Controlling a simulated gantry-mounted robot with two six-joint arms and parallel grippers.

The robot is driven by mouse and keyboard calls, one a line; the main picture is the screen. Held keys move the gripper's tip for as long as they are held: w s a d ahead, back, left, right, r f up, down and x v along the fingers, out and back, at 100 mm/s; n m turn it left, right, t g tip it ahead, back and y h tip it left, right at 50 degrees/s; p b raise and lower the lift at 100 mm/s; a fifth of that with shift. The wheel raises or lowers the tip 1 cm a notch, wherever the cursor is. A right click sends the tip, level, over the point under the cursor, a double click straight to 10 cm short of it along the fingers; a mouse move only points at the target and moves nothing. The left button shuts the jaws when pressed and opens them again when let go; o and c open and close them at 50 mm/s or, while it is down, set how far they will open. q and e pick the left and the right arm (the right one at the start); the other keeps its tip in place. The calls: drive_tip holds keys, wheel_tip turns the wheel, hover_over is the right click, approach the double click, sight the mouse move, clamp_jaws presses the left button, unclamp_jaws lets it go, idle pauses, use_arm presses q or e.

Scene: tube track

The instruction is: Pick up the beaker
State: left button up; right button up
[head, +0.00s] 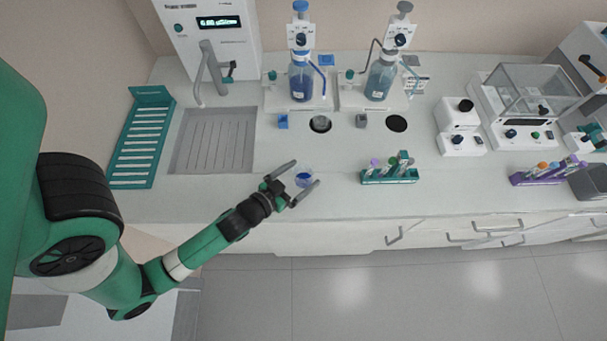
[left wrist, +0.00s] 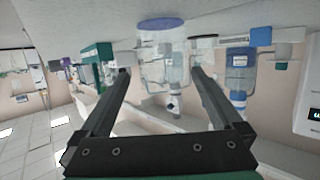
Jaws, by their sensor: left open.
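The beaker (head: 304,179) is a small clear vessel with blue at its bottom, standing near the front edge of the bench in the head view. In the left wrist view the beaker (left wrist: 163,60) shows large and see-through, with its blue part at the top of the picture. My left gripper (head: 299,176) is open, with one finger on each side of the beaker. In the left wrist view its fingertips (left wrist: 160,72) reach to either side of the beaker wall; I cannot tell if they touch it. My right gripper is not in view.
A green tube rack (head: 389,176) stands right of the beaker, and a purple rack (head: 548,173) stands farther right. Two dispenser bottles (head: 301,82) (head: 380,80) stand behind. A sink (head: 213,140) and green drying rack (head: 143,137) are to the left. The bench front around the beaker is clear.

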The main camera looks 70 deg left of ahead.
sight(310, 167)
use_arm(q)
drive_tip(key=x, duration=0.5)
drive_tip(key=shift+a+r+p, duration=0.1)
drive_tip(key=shift+a+p, duration=0.25)
drive_tip(key=shift+s, duration=0.1)
drive_tip(key=shift+c, duration=0.3)
drive_tip(key=c, duration=1.2)
drive_tip(key=shift+c, duration=0.2)
